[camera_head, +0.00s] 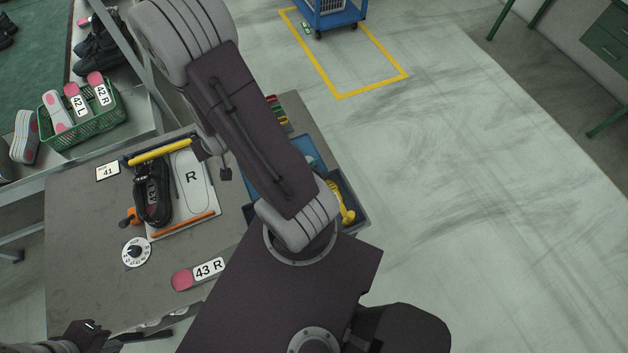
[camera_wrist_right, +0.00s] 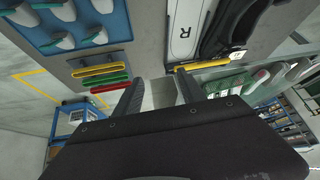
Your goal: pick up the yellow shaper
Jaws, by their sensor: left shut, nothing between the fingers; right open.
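One yellow bar (camera_head: 160,151) lies along the far edge of the white board marked R, beside a black shoe (camera_head: 153,190). It also shows in the right wrist view (camera_wrist_right: 205,65). A yellow strip (camera_wrist_right: 98,71) lies beside green and red strips in the right wrist view. I cannot tell which is the shaper. My right gripper (camera_wrist_right: 156,82) is open over the table, with no object visible between its fingers; its right fingertip appears close to the yellow bar. My left gripper (camera_head: 150,334) is shut and empty at the table's near left edge, away from both.
A dark bin (camera_head: 362,224) holding a yellow item stands at the table's right edge, partly behind my arm. An orange bar (camera_head: 183,226), a dial (camera_head: 136,251) and a 43 R piece (camera_head: 183,279) lie nearer. A green basket (camera_head: 75,138) stands at left.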

